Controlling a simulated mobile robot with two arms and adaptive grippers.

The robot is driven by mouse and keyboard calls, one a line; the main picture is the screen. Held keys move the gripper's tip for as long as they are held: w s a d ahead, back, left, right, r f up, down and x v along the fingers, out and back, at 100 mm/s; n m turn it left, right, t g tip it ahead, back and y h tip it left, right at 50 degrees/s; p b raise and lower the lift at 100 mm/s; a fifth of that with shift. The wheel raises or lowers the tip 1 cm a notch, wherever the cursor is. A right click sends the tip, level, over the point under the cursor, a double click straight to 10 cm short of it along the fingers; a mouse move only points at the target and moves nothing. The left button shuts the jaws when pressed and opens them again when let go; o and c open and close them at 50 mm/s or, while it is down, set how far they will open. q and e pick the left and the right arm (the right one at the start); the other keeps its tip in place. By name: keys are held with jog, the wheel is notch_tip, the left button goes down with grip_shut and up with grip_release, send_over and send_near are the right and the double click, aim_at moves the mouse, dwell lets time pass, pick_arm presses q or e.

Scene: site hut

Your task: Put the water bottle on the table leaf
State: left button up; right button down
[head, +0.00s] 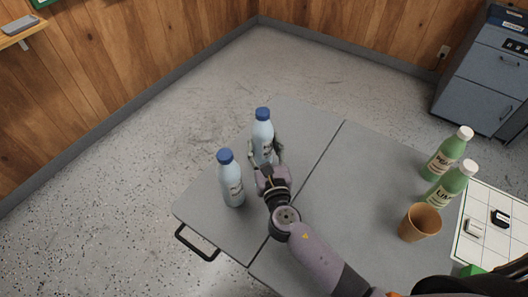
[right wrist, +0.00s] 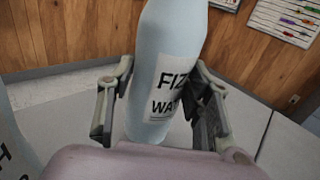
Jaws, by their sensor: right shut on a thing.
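A pale blue water bottle (head: 262,139) with a dark blue cap is upright over the left section of the grey table, the table leaf (head: 301,114). My right gripper (head: 265,163) is shut on this bottle, one finger on each side. In the right wrist view the bottle (right wrist: 165,65) shows a white label reading "FIZ" and "WA" between the fingers. I cannot tell whether its base touches the leaf. A second similar bottle (head: 231,184) stands on the leaf, left of and nearer than the held one, apart from the gripper. My left gripper is not in view.
A seam separates the leaf from the main tabletop (head: 342,190). Two green bottles (head: 444,158) (head: 449,187) and a brown cup (head: 420,222) stand on the right. A black handle (head: 197,246) sticks out at the leaf's near-left edge. The leaf's far end is clear.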

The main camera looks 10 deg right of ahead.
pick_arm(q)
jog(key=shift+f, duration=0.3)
pick_arm(e)
jog(key=shift+f, duration=0.5)
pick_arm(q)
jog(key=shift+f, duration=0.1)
pick_arm(e)
jog(key=c, duration=0.8)
grip_release()
jog(key=shift+f, duration=0.2)
jog(key=shift+r, duration=0.1)
jog(key=shift+s, duration=0.15)
jog(key=s+b, duration=0.1)
jog(key=s, duration=0.9)
jog(key=shift+s+b, duration=0.3)
jog(key=shift+s, duration=0.6)
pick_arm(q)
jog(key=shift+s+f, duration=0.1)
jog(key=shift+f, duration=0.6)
